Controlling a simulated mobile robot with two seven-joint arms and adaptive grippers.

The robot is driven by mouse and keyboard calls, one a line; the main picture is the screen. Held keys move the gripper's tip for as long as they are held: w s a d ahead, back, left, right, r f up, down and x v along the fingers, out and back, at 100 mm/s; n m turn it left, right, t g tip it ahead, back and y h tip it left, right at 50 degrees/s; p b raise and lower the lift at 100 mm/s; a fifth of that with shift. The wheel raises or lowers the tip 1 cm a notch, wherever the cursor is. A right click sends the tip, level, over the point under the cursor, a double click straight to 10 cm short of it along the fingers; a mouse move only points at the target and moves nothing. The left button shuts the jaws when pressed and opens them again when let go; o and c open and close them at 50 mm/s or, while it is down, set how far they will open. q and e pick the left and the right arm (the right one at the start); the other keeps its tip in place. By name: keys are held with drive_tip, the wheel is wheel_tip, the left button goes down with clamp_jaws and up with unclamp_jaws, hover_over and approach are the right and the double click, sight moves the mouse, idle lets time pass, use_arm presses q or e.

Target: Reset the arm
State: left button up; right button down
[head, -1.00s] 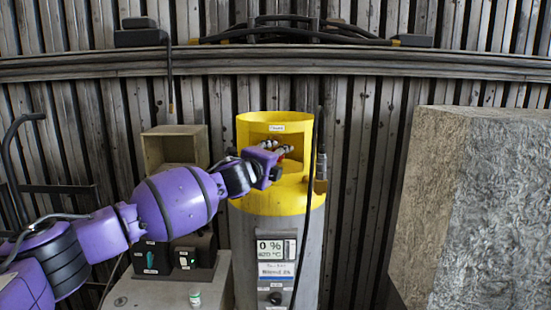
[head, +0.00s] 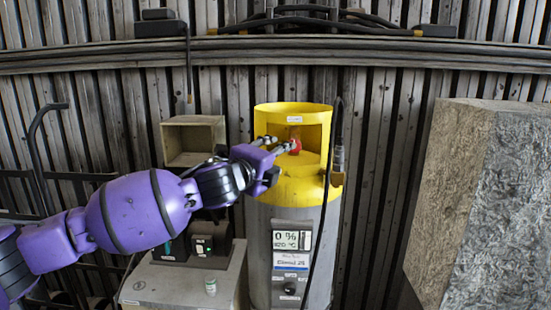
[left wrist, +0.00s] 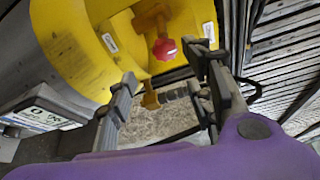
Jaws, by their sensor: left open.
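My left arm comes in from the left, and its gripper (head: 278,143) is open at the yellow top (head: 306,185) of the grey cylinder. A red knob (head: 296,138) sits in the opening of that top, just beyond the fingertips. In the left wrist view the gripper (left wrist: 162,65) has its two fingers apart with nothing held between them. The red knob (left wrist: 164,48) shows between and beyond the fingertips, on a brass-coloured stem. I cannot tell whether a finger touches it. My right gripper is not in view.
An open box (head: 192,140) stands left of the cylinder, above a pedestal (head: 170,285) with dark switch boxes and a small jar (head: 211,286). A dark hose (head: 327,210) runs down the cylinder's front. A large rough block (head: 455,190) stands at the right.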

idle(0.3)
use_arm(q)
drive_tip(key=s+d+f+n+h, duration=0.3)
drive_tip(key=s+d+f+n, duration=0.15)
drive_tip(key=f, duration=0.25)
drive_tip(key=s+a+f+n+y, duration=0.1)
drive_tip(key=s+a+f+n, duration=0.15)
drive_tip(key=f, duration=0.55)
drive_tip(key=s+a+f+n+g+y, duration=0.1)
drive_tip(key=s+f+n, duration=0.25)
drive_tip(key=f, duration=0.35)
drive_tip(key=s+a+f+n, duration=0.1)
drive_tip(key=s+f+n, duration=0.25)
drive_tip(key=f, duration=0.45)
drive_tip(key=s+a+f+n+g+y, duration=0.1)
drive_tip(key=s+a+f+n+y, duration=0.15)
drive_tip(key=s+a+f, duration=0.4)
drive_tip(key=s+a+f+n+g+y, duration=0.1)
drive_tip(key=s+a+f+n+y, duration=0.2)
drive_tip(key=s+f, duration=0.7)
drive_tip(key=s+a+f+n+g, duration=0.2)
drive_tip(key=s+f, duration=0.4)
drive_tip(key=s, duration=0.2)
drive_tip(key=s+a+f+n+g+y, duration=0.1)
drive_tip(key=s+a+f+n, duration=0.1)
drive_tip(key=s+f, duration=0.5)
drive_tip(key=shift+s+a+n+g, duration=0.35)
drive_tip(key=shift+s+g, duration=0.05)
drive_tip(key=shift+s, duration=0.8)
drive_tip(key=shift+y, duration=0.25)
